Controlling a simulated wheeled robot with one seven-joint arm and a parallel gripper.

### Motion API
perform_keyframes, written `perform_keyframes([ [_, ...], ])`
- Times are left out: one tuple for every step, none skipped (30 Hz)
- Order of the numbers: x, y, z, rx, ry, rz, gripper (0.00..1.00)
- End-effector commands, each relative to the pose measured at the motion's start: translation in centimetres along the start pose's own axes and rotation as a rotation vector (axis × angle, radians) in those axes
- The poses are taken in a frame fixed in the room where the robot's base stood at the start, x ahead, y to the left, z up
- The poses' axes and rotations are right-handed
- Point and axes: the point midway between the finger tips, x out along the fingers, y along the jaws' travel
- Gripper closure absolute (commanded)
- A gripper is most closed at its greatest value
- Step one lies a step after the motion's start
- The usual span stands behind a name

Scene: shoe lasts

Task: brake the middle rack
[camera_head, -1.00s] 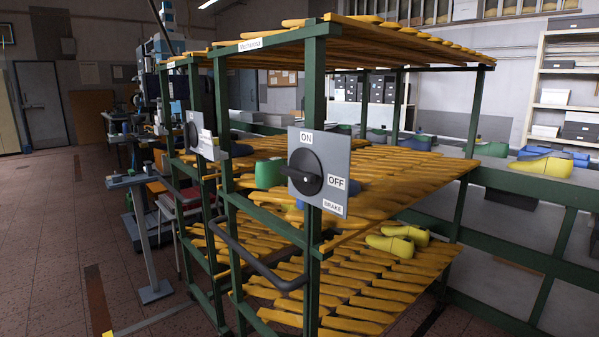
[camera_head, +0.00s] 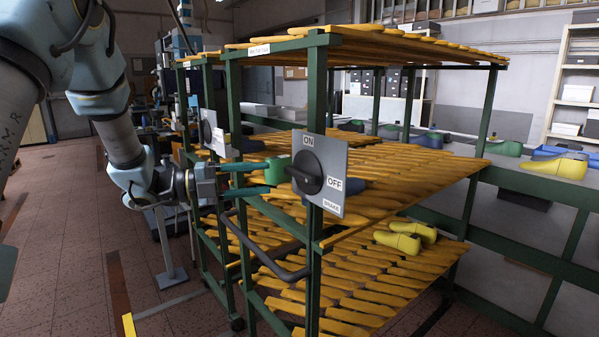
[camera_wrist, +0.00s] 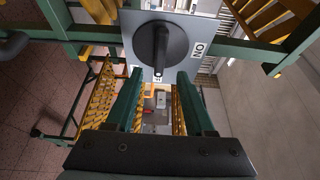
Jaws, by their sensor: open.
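The nearest green-framed rack (camera_head: 317,85) carries a grey brake plate (camera_head: 333,155) on its front post, marked ON, OFF and BRAKE. Its black knob (camera_head: 307,172) has a bar handle lying about level, in line with OFF rather than with ON above. My gripper (camera_head: 276,180) is open just left of the knob, its two green fingers pointing at it. In the wrist view the knob (camera_wrist: 160,50) lies just beyond and between the fingertips of my gripper (camera_wrist: 158,78), and ON reads at its right. The fingers appear apart from the knob; exact depth is unclear.
Another rack with a similar brake plate (camera_head: 212,134) stands behind to the left. A dark bent push bar (camera_head: 262,250) juts out below my gripper. Yellow lasts (camera_head: 405,237) lie on the lower shelf. A grey table (camera_head: 535,178) stands at right. Floor at left is open.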

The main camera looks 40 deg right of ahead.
Motion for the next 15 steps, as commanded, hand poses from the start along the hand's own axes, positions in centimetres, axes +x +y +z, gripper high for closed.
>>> perform_keyframes([
  [1.1, -0.4, -0.1, -0.003, 0.005, 0.000, 0.46],
  [1.7, -0.4, -0.1, -0.004, 0.003, 0.000, 0.46],
  [2.5, -0.4, -0.1, -0.004, 0.004, 0.001, 0.46],
  [3.1, -0.4, -0.1, -0.004, 0.003, 0.000, 0.46],
  [3.6, -0.4, 0.0, -0.003, 0.002, 0.000, 0.46],
  [4.3, -0.4, 0.0, -0.003, 0.003, 0.001, 0.46],
  [4.8, -0.3, 0.0, -0.003, 0.001, 0.001, 0.46],
  [5.3, -0.3, 0.0, -0.003, 0.001, 0.001, 0.46],
  [5.9, -0.3, 0.0, -0.003, 0.002, 0.000, 0.46],
  [6.3, -0.3, 0.0, -0.003, 0.001, 0.000, 0.46],
  [6.6, -0.3, 0.0, -0.003, 0.000, 0.000, 0.46],
  [7.0, -0.2, 0.0, -0.004, -0.001, 0.001, 0.46],
  [7.2, -0.2, 0.0, -0.004, -0.001, 0.001, 0.46],
  [7.4, -0.1, 0.0, -0.003, -0.001, 0.001, 0.46],
  [7.7, -0.1, 0.0, -0.003, -0.001, 0.001, 0.46],
])
